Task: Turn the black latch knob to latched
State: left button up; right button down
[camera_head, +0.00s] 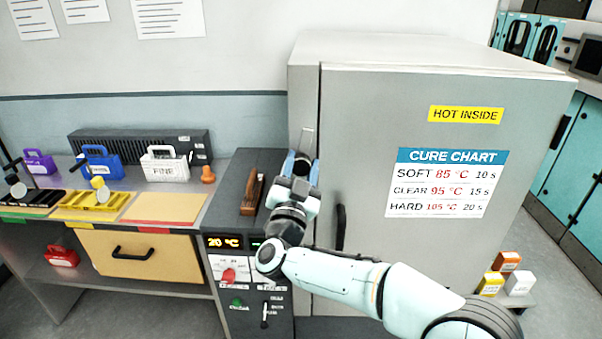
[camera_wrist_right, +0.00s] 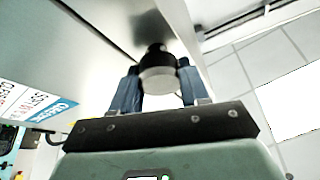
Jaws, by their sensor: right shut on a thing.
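In the right wrist view, the black latch knob (camera_wrist_right: 157,54) with a pale round end sits between the two blue fingers of my right gripper (camera_wrist_right: 158,76), which is shut on it. In the head view, my right gripper (camera_head: 298,165) is raised at the front left edge of the grey oven (camera_head: 358,120). The latch's position cannot be read. My left gripper is not in view.
The oven door has a dark vertical handle (camera_head: 341,228) below my gripper. A control panel (camera_head: 235,275) reading 20 °C stands left of my forearm. Small boxes (camera_head: 507,261) stand at the lower right.

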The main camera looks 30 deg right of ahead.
jog(key=m+g+h+b, duration=0.1)
jog(key=m+b, duration=0.1)
jog(key=m, duration=0.2)
jog(key=shift+f+g, duration=0.1)
jog(key=shift+g, duration=0.3)
jog(key=m+g, duration=0.1)
jog(key=m, duration=0.1)
jog(key=m+g+b, duration=0.1)
jog(key=m, duration=0.1)
jog(key=shift+m+h, duration=0.3)
jog(key=m+g+b, duration=0.1)
jog(key=m, duration=0.3)
jog(key=shift+m+g, duration=0.4)
jog(key=m+g+y, duration=0.1)
jog(key=m, duration=0.3)
jog(key=shift+y, duration=0.4)
jog(key=shift+m, duration=0.4)
jog(key=c, duration=0.6)
grip_release()
jog(key=shift+s, duration=0.1)
